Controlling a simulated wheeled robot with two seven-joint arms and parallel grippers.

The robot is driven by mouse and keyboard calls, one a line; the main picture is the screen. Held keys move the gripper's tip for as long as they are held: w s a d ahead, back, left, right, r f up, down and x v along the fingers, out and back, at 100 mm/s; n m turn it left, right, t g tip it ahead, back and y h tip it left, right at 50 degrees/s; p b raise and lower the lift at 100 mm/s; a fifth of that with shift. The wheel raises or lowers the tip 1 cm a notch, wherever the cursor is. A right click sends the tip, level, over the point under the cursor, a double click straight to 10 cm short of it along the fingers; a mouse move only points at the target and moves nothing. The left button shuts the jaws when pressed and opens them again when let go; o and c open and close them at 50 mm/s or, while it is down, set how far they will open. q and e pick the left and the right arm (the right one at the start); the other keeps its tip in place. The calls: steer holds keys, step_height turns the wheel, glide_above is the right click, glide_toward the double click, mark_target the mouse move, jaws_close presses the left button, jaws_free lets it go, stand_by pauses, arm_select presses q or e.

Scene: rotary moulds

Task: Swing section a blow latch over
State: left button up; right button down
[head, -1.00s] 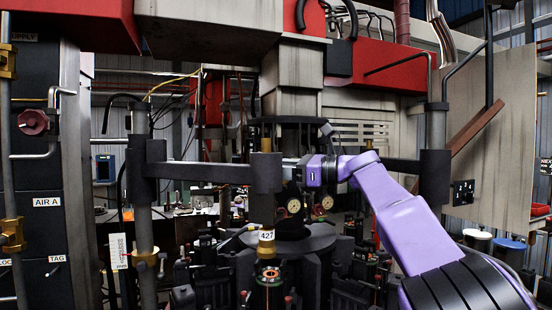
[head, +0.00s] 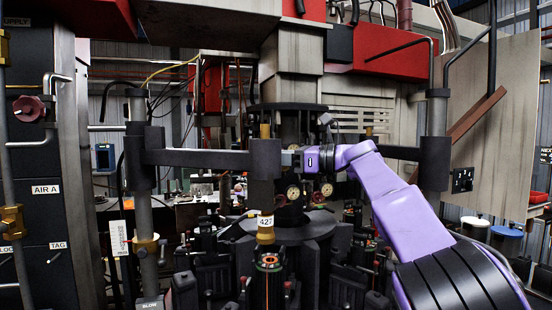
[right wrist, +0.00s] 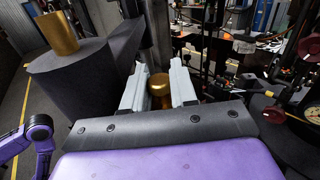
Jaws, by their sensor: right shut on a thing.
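The blow latch is a dark grey horizontal bar (head: 205,158) that runs right from a post at the left to a thick dark end block (head: 263,158). A brass piece (head: 265,131) rises from the top of that block. A "BLOW" label (head: 150,305) shows low on the left post. My right gripper (head: 288,160) reaches in from the right and is against the block's right side. In the right wrist view, its pale fingers stand on either side of a brass knob (right wrist: 160,88), and it is shut on that. Their exact contact is partly hidden. My left gripper is out of view.
A brass collar tagged 427 (head: 266,226) stands below the block. Dark mould machinery fills the lower middle. A second hub on a post (head: 435,163) stands behind my right arm. A control cabinet (head: 40,190) is at the left.

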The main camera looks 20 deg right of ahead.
mark_target(278, 171)
steer(key=m, duration=0.1)
steer(key=f+m, duration=0.1)
steer(key=m, duration=0.1)
steer(key=m+b, duration=0.1)
steer(key=shift+w+d+f, duration=0.3)
steer(key=shift+w, duration=0.05)
steer(key=m, duration=0.1)
steer(key=f+m, duration=0.1)
steer(key=m, duration=0.3)
steer(key=shift+w+d+f+b, duration=0.1)
steer(key=shift+w+f+b, duration=0.05)
steer(key=shift+f+b, duration=0.25)
steer(key=shift+s+a+f+m+b, duration=0.2)
steer(key=shift+f+m, duration=0.3)
steer(key=shift+m, duration=1.1)
steer(key=shift+s+a+f+m+b, duration=0.1)
steer(key=shift+s+f+m+b, duration=0.35)
steer(key=shift+m, duration=1.15)
steer(key=shift+a+f+m+b, duration=0.15)
steer(key=shift+f+m, duration=0.45)
steer(key=shift+m, duration=1)
steer(key=shift+f, duration=0.1)
steer(key=c, duration=1)
jaws_free()
steer(key=shift+o, duration=0.2)
steer(key=shift+d, duration=0.1)
